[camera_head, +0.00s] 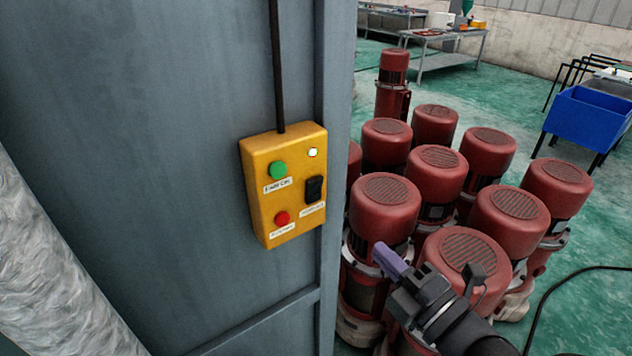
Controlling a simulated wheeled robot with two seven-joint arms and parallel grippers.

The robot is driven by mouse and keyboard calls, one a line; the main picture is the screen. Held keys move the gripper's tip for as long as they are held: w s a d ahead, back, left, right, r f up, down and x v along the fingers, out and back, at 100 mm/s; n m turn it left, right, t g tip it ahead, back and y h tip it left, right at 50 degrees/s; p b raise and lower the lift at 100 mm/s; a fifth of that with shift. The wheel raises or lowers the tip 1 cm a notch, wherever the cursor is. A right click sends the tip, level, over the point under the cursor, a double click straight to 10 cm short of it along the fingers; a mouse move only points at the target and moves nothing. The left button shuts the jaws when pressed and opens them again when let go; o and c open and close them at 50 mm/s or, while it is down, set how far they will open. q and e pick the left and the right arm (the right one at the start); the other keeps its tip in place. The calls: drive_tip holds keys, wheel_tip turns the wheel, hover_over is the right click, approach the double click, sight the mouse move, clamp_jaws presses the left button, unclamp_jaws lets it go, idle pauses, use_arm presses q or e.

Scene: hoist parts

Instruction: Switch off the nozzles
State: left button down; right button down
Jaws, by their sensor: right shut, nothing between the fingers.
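A yellow control box (284,238) is mounted on a grey metal panel, with a dark cable or conduit running up from it. It carries a green button (277,170) at upper left, a red button (282,218) at lower left and a black switch (314,189) at right. A small round lamp (313,153) at its upper right glows white. Labels sit below the controls; their text is too small to read surely. My right gripper (384,254) is shut and empty, to the right of and below the box, apart from it. My left gripper is not in view.
Several red motors (386,205) stand close together behind my right gripper. The grey panel (150,130) fills the left side. A blue bin (590,118) and a metal worktable (445,58) stand farther back. A black cable (548,290) lies on the green floor at right.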

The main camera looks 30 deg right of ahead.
sight(316, 186)
drive_tip(key=w+p, duration=0.1)
drive_tip(key=w, duration=0.3)
drive_tip(key=w+r+p, duration=0.1)
drive_tip(key=w, duration=0.3)
drive_tip(key=w+a+p, duration=0.1)
drive_tip(key=w, duration=0.3)
drive_tip(key=shift+w+r, duration=0.35)
drive_tip(key=shift+r, duration=0.05)
drive_tip(key=shift+w, duration=0.6)
